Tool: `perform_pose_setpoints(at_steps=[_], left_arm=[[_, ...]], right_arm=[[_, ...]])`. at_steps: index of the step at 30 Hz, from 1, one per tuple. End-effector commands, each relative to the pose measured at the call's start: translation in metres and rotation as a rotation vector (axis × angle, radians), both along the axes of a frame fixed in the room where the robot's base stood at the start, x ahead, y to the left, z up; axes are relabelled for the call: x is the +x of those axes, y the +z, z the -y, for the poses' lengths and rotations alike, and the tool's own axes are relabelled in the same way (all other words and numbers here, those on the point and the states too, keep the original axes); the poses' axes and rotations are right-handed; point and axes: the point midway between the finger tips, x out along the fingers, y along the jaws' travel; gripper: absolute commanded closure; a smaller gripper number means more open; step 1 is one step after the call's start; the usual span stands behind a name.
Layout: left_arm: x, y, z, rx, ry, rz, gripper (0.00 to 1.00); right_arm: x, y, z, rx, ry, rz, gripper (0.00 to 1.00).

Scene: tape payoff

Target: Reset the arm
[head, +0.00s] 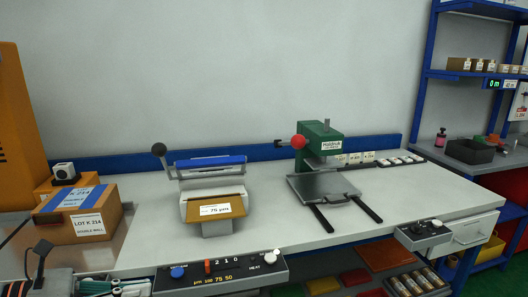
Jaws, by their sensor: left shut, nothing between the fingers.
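My left gripper (42,250) shows as a small dark shape at the lower left, in front of the cardboard box; it is shut and empty, touching no lever. On the bench, a lever with a black ball knob (158,150) stands raised at the left of a grey device with a blue top (210,161). That device carries a tan plate labelled "75 gsm" (215,209). A green press (322,140) stands to its right, with a red ball knob (297,142) on its left side and a dark platen below. I cannot tell which part is the arm named. My right gripper is out of view.
A box labelled "LOT K 21A" (84,222) stands at the left. A control panel with knobs (220,273) is at the bench front. A small control box (423,235) sits front right. Blue shelves (425,75) stand at the right. The bench between the devices is clear.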

Motion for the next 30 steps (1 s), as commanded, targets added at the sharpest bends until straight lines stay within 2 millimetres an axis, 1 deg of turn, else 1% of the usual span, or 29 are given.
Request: perform_pose_setpoints(at_steps=[1, 4, 8, 9, 11, 12, 14, 15, 17, 18, 19, 20, 21, 24, 27, 30], left_arm=[[0.000, 0.001, 0.006, -0.135, 0.050, -0.070, 1.00], [0.006, -0.005, 0.009, -0.416, 0.172, -0.231, 1.00], [0.014, -0.026, 0.001, -0.771, 0.352, -0.460, 1.00], [0.015, -0.037, -0.003, -0.878, 0.411, -0.533, 1.00], [0.015, -0.057, -0.010, -1.033, 0.505, -0.644, 1.00], [0.014, -0.072, -0.013, -1.136, 0.569, -0.721, 1.00], [0.009, -0.099, -0.019, -1.286, 0.672, -0.836, 1.00], [0.003, -0.119, -0.021, -1.385, 0.743, -0.914, 1.00], [-0.008, -0.151, -0.023, -1.528, 0.852, -1.030, 1.00], [-0.019, -0.173, -0.022, -1.622, 0.927, -1.110, 1.00], [-0.028, -0.191, -0.020, -1.691, 0.986, -1.171, 1.00], [-0.038, -0.208, -0.017, -1.757, 1.044, -1.231, 1.00], [-0.052, -0.229, -0.011, -1.841, 1.121, -1.306, 1.00], [-0.088, -0.273, 0.006, -2.011, 1.285, -1.467, 1.00], [-0.118, -0.303, 0.024, -2.123, 1.409, -1.585, 1.00], [-0.137, -0.319, 0.037, -2.191, 1.487, -1.658, 1.00]], right_arm=[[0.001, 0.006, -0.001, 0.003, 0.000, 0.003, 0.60], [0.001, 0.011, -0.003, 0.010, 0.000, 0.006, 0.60], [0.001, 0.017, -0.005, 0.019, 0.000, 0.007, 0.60], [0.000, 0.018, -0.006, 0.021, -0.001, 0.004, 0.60], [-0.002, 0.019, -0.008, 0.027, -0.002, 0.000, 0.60], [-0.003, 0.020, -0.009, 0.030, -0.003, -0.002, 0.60], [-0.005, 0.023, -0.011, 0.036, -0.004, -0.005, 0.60], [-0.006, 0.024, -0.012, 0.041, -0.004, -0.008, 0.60], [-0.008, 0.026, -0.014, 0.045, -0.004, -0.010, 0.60], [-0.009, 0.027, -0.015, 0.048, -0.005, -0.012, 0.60], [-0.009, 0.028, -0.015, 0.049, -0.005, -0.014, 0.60], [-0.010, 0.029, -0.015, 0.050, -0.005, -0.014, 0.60], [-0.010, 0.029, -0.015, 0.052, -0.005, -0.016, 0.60], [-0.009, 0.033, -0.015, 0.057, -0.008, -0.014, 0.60], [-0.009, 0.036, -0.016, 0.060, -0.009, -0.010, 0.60], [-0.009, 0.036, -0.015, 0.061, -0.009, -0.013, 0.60]])
